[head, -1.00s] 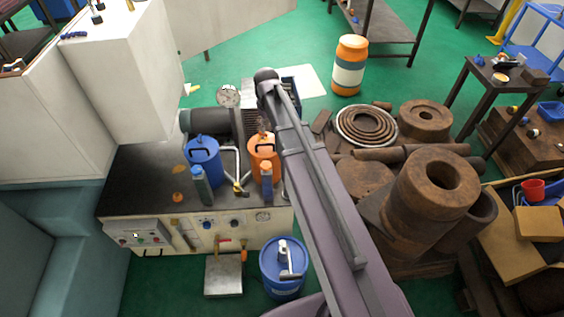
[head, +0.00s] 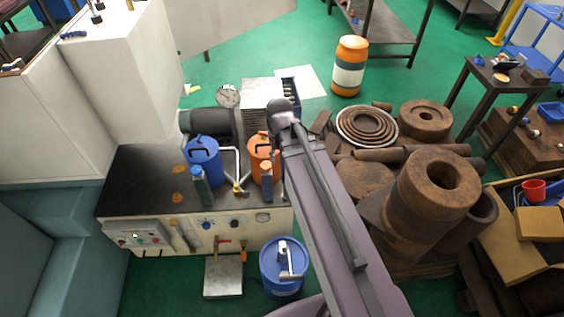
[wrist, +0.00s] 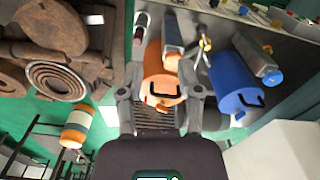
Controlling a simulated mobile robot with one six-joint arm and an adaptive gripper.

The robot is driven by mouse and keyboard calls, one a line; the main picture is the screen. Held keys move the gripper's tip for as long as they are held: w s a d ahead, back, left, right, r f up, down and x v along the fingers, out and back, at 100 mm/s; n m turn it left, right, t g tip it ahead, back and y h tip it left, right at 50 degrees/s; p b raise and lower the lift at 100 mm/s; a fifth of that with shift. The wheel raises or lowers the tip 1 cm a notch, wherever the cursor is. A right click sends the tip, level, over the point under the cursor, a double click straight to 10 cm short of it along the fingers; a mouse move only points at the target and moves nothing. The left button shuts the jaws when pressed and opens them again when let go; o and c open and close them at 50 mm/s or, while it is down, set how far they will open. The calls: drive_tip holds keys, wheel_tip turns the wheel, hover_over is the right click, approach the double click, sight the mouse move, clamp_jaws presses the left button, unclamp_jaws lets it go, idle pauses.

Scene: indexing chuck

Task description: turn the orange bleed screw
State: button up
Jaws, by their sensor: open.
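I cannot pick out the orange bleed screw for certain. Small orange pieces (head: 179,198) lie on the dark bench top in the head view. An orange canister (head: 259,155) stands on the bench beside my arm, partly hidden by it. In the wrist view the orange canister (wrist: 160,72) shows between the fingers of my gripper (wrist: 161,82). My gripper is open and appears empty; its distance to the canister is unclear. In the head view my arm hides the gripper.
A blue canister (head: 203,160) stands left of the orange one, with a bent grey pipe (head: 235,165) between them. The bench (head: 130,185) has controls on its front. A blue drum (head: 283,268) stands before it. Rusty cylinders (head: 435,190) crowd the right.

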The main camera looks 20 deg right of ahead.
drive_tip(key=shift+s, duration=1.2)
drive_tip(key=shift+s, duration=0.5)
idle(1.1)
drive_tip(key=r+n+p, duration=0.1)
drive_tip(key=n, duration=0.9)
hover_over(263, 135)
drive_tip(key=shift+w, duration=0.25)
drive_tip(key=shift+f, duration=0.15)
wheel_tip(263, 135, down, 13)
drive_tip(key=b, duration=1.3)
drive_tip(key=shift+f+b, duration=0.2)
drive_tip(key=shift+b, duration=0.15)
